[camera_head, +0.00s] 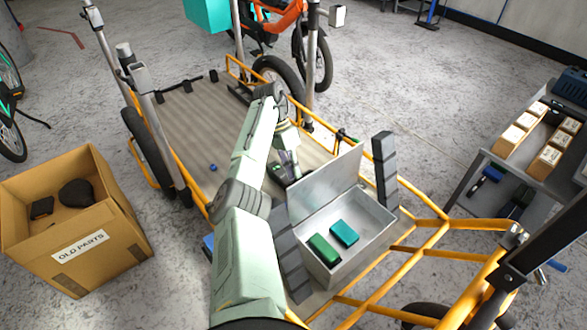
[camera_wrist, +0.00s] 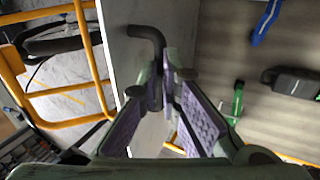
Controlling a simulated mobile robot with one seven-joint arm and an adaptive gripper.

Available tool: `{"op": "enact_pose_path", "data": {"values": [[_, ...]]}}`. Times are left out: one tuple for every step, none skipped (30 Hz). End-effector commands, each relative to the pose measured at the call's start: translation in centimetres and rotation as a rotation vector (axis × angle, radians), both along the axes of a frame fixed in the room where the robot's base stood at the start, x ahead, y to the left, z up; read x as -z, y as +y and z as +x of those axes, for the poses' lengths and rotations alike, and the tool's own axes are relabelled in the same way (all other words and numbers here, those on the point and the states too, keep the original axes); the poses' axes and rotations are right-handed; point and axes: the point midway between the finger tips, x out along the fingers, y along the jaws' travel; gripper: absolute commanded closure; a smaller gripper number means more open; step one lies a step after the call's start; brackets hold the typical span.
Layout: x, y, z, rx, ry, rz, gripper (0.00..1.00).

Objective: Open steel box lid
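The steel box (camera_head: 375,232) stands on the cargo bike's front deck, with a green block (camera_head: 323,248) and a teal block (camera_head: 344,234) inside. Its lid (camera_head: 325,187) is raised, standing steeply up at the far left side of the opening. My gripper (camera_head: 291,172) is at the lid's outer side, partly hidden by my arm. In the wrist view my gripper's (camera_wrist: 170,75) purple-padded fingers converge, with their tips close together beside a dark bent handle (camera_wrist: 148,33) on the lid's pale face (camera_wrist: 118,55). Whether they grip the handle is unclear.
Dark grey block stacks (camera_head: 385,170) flank the box. Yellow frame rails (camera_head: 425,245) run in front of it. A cardboard box marked OLD PARTS (camera_head: 120,215) is at left. A shelf with small boxes (camera_head: 530,170) is at right. Small tools lie on the wooden deck (camera_head: 205,125).

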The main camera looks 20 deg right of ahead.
Motion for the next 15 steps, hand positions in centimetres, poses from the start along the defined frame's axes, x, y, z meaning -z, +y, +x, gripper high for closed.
{"op": "enact_pose_path", "data": {"values": [[2.08,-0.24,-0.88,0.0,0.022,0.01,1.0],[2.07,-0.25,-0.88,0.0,0.022,0.01,1.0],[2.07,-0.25,-0.88,0.0,0.023,0.01,1.0],[2.07,-0.26,-0.89,0.0,0.022,0.009,1.0],[2.07,-0.26,-0.89,0.0,0.022,0.009,1.0],[2.07,-0.27,-0.89,0.0,0.022,0.009,0.92],[2.08,-0.26,-0.89,0.0,0.022,0.009,0.9],[2.09,-0.24,-0.9,0.0,0.022,0.009,0.88],[2.03,-0.22,-0.87,0.0,0.021,0.009,0.86],[1.95,-0.2,-0.83,0.0,0.021,0.009,0.84],[1.87,-0.18,-0.8,-0.001,0.021,0.009,0.82],[1.74,-0.16,-0.76,-0.001,0.02,0.008,0.79],[1.68,-0.14,-0.73,-0.001,0.019,0.007,0.77],[1.61,-0.13,-0.72,-0.001,0.019,0.006,0.75],[1.54,-0.12,-0.7,-0.001,0.019,0.006,0.72]]}}
